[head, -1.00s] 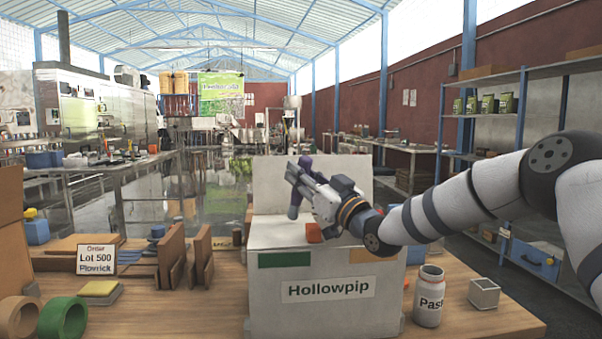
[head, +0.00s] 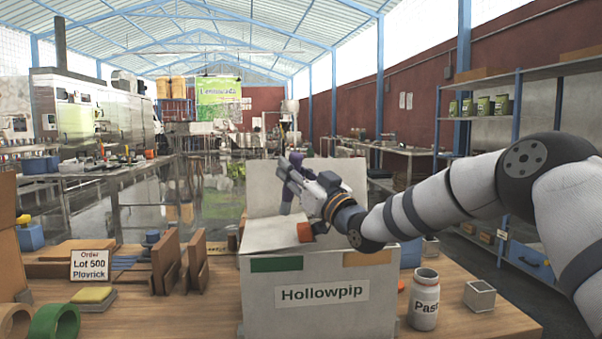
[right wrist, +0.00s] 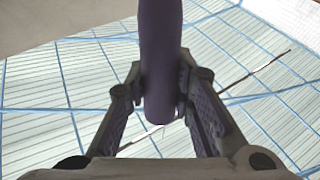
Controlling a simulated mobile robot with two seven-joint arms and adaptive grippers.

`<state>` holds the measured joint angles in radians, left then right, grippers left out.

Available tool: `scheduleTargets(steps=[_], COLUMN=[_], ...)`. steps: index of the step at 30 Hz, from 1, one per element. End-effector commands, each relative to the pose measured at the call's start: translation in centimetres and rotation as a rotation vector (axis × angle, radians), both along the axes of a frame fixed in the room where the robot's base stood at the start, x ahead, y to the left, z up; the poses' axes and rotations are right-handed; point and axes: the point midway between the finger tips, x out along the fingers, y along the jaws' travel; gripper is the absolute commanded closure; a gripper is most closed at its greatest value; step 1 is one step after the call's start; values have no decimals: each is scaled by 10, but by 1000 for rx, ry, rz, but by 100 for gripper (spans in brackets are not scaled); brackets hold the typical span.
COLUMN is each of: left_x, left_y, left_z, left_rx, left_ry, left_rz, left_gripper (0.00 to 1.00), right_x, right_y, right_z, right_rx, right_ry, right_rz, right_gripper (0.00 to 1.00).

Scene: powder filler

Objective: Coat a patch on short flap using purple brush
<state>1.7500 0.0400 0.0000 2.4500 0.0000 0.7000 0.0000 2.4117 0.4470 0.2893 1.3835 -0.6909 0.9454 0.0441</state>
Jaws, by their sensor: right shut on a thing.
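The grey-white box labelled Hollowpip (head: 258,310) stands on the bench, with a back flap (head: 345,175) standing up. Its front face has a green patch (head: 276,264) on the left and an orange patch (head: 367,258) on the right. A red-orange patch (head: 305,232) shows on top, partly behind my gripper. My right gripper (head: 290,178) is shut on the purple brush (head: 295,160), above the box top. The brush handle also fills the middle of the right wrist view (right wrist: 161,60), between the fingers. The brush's lower end is partly hidden, so contact cannot be told. My left gripper is out of view.
A jar labelled Past (head: 424,300) and a small grey cube (head: 480,296) stand right of the box. A sign reading Lot 500 Plovrick (head: 90,265), brown boards (head: 166,262), and green tape (head: 55,322) lie left. A little bare bench shows at front left.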

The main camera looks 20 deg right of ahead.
Motion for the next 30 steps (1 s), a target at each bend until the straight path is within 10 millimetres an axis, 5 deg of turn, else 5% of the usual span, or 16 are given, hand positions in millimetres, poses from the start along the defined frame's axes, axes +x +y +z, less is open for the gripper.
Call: scheduleTargets(steps=[1, 9, 20, 30], left_x=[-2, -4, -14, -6], left_y=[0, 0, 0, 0], left_z=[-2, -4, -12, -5], left_rx=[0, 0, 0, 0], left_ry=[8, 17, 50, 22], left_rz=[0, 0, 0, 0], left_gripper=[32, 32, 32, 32], right_x=[3, 10, 23, 13], right_y=[23, 46, 39, 7], right_z=[-12, -17, -21, -16], right_rx=[8, 6, 5, 6], right_ry=[24, 33, 41, 35], right_rz=[37, 36, 37, 36], right_gripper=[100, 100, 100, 100])
